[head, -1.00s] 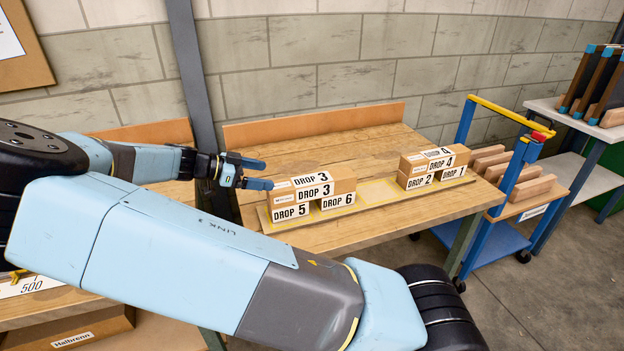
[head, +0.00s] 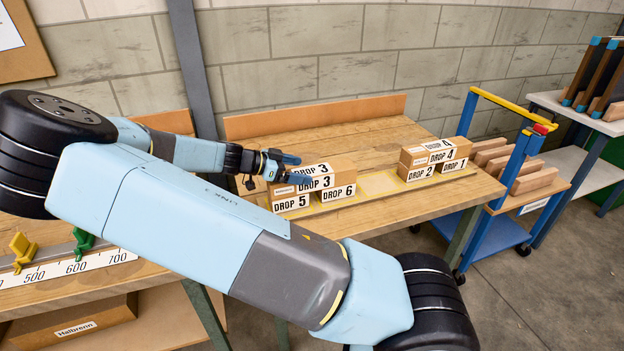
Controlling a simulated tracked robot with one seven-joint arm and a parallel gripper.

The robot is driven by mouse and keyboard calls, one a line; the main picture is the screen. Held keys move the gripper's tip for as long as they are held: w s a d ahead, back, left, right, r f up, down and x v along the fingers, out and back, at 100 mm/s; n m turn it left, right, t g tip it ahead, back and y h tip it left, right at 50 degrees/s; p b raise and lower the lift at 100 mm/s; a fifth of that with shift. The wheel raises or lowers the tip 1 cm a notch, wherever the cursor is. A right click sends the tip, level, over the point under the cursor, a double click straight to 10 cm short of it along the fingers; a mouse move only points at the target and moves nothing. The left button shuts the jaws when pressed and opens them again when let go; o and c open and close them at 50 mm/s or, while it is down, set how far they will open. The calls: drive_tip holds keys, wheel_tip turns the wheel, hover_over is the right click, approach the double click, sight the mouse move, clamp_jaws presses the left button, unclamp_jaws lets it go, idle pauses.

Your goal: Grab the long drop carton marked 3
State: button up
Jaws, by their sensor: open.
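The long carton marked DROP 3 (head: 326,180) lies on top of two smaller cartons, DROP 5 (head: 291,203) and DROP 6 (head: 338,193), at the left of the wooden bench. Its label shows on its top and front. My gripper (head: 282,166) is open at the left end of the DROP 3 carton. One finger is above and behind the other, and they overlap the carton's left end in the picture. I cannot tell whether they touch it or stand around it. Part of the carton's left end is hidden by the fingers.
On the same bench (head: 380,221), to the right, DROP 4 (head: 441,151) lies on DROP 2 (head: 421,173) and DROP 1 (head: 454,165). A blue trolley (head: 492,241) with wooden blocks stands right of the bench. A low back board (head: 315,116) runs behind.

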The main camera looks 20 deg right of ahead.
drive_tip(key=shift+x, duration=1.35)
drive_tip(key=c, duration=1.5)
drive_tip(key=shift+r, duration=0.1)
